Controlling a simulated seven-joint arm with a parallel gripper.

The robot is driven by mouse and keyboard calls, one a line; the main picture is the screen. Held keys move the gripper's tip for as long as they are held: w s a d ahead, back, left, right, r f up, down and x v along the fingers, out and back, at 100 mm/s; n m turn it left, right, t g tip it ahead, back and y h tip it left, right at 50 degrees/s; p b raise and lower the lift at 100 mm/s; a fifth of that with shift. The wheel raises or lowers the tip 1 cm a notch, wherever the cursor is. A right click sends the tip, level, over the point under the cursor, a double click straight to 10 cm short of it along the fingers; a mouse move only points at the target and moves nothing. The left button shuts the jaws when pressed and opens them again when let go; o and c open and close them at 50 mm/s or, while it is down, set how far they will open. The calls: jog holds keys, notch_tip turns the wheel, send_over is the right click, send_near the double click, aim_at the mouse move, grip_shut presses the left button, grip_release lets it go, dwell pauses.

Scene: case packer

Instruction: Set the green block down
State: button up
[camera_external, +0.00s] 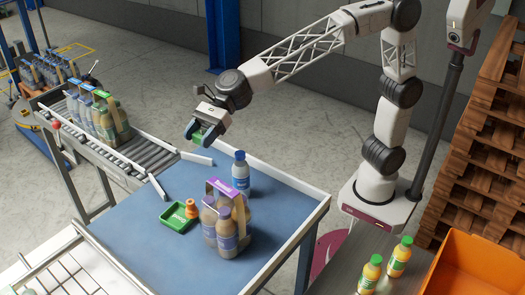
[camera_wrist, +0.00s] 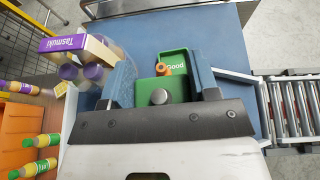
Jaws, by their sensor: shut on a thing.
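My gripper (camera_external: 203,131) is shut on the green block (camera_external: 197,137), held in the air above the far left part of the blue table (camera_external: 150,235). In the wrist view the green block (camera_wrist: 147,89) sits between the two blue fingers of my gripper (camera_wrist: 160,84), partly hidden by the gripper's body. Below and beyond it is a green tray (camera_external: 173,222) on the table, with a small orange piece (camera_external: 192,209) at its right side.
A purple-topped bottle pack (camera_external: 227,230) and a single blue-capped bottle (camera_external: 240,172) stand right of the tray. A roller conveyor (camera_external: 147,150) with a bottle pack (camera_external: 110,122) adjoins the table's far left. Low white rails (camera_external: 195,159) edge that side. The front left of the table is clear.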

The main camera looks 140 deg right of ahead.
jog(key=a+n+g+y, duration=0.1)
jog(key=a+n+y, duration=0.35)
jog(key=a, duration=0.85)
jog(key=n+g+y, duration=0.3)
jog(key=n+y, duration=0.1)
send_over(276, 230)
notch_tip(276, 230, down, 10)
jog(key=f, duration=0.1)
jog(key=shift+f, duration=0.1)
jog(key=shift+f, duration=3.05)
jog(key=shift+f, duration=1.85)
jog(key=shift+f, duration=0.15)
